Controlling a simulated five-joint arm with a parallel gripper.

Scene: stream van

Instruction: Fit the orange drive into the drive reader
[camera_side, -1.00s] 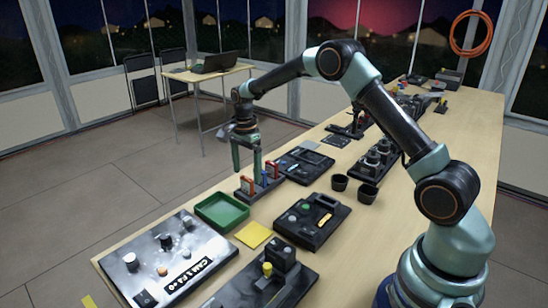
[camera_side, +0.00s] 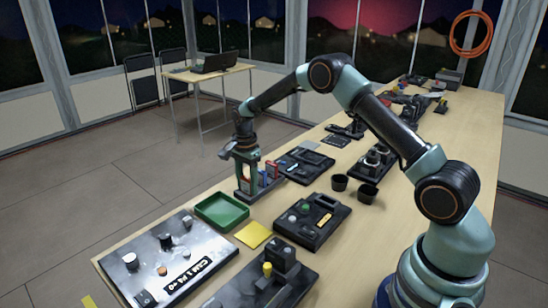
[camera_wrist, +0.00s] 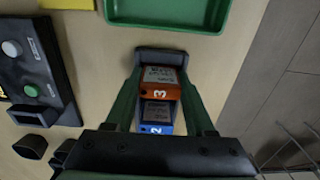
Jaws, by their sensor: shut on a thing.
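The orange drive (camera_wrist: 160,82), marked 3, stands in the dark drive rack (camera_wrist: 172,53) in the wrist view. A blue drive (camera_wrist: 157,115), marked 2, stands just beside it. My gripper (camera_wrist: 163,84) is shut on the orange drive, with a green finger on each side. In the side view my gripper (camera_side: 246,180) reaches down over the rack, largely hiding the orange drive; a red drive (camera_side: 271,168) shows at the far end. I cannot tell for certain which device is the drive reader; a black panel (camera_side: 312,220) with a green button stands right of the rack.
A green tray (camera_side: 221,210) and a yellow pad (camera_side: 253,235) lie near the rack. Black cups (camera_side: 367,193), another black panel (camera_side: 303,163) and a dark device with a yellow knob (camera_side: 270,282) stand around. A silver panel (camera_side: 165,255) lies at the table's near end.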

